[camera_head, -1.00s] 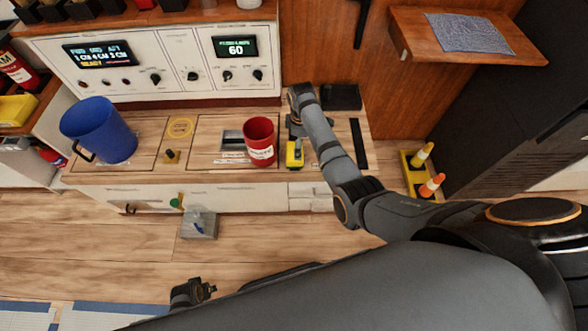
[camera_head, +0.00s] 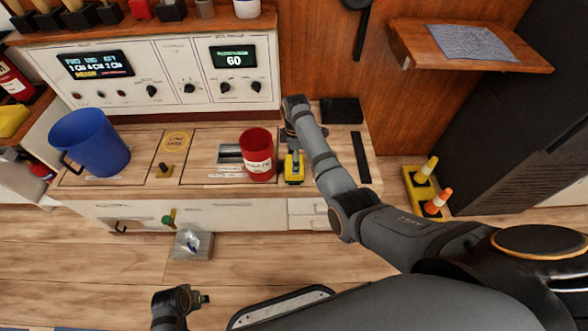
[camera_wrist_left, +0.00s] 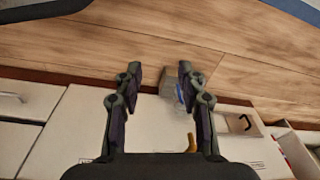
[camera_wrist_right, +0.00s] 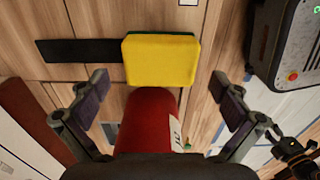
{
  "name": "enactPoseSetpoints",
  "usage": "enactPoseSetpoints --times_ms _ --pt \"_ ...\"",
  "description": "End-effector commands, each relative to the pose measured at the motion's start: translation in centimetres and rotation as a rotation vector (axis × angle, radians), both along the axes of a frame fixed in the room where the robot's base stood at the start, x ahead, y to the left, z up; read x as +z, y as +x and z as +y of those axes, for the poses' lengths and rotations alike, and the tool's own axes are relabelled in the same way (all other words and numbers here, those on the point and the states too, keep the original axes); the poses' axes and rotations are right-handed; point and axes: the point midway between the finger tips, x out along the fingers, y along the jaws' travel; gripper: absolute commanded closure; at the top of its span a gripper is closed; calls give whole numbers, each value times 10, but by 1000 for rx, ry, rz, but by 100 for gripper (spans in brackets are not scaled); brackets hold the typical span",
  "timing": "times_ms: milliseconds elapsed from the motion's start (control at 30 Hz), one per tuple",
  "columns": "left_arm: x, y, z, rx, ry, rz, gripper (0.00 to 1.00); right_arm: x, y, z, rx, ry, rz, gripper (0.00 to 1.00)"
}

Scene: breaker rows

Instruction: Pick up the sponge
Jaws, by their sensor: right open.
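The sponge (camera_head: 294,168) is a small yellow block with a dark green layer, on the wooden counter just right of the red cup. In the right wrist view the sponge (camera_wrist_right: 161,61) shows its yellow face, ahead of the fingertips. My right gripper (camera_wrist_right: 165,88) is open and empty; the red cup (camera_wrist_right: 146,120) shows between its fingers in that view. In the head view my right gripper (camera_head: 289,136) is beside the sponge, on its far side, partly hidden by its own wrist. My left gripper (camera_wrist_left: 160,75) is open and empty, low in front of the counter.
A blue mug (camera_head: 89,142) and the red cup (camera_head: 257,154) stand on the counter (camera_head: 205,150). A control panel (camera_head: 165,75) rises behind. A black strip (camera_head: 360,157) lies right of my right arm. A grey box (camera_head: 192,245) is on the floor.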

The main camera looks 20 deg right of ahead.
Motion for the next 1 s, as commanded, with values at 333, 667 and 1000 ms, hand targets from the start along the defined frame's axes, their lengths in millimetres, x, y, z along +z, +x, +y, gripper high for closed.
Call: enactPoseSetpoints --times_ms 333,667,1000 --pt "55 8 -14 -11 -24 7 60 -44 -1 0 0 0 2 0" --pt "61 8 -15 -11 -26 10 60 -45 -1 0 -1 -1 1 7" --pt "60 8 -15 -11 -26 9 60 -45 -1 0 -1 0 2 33"
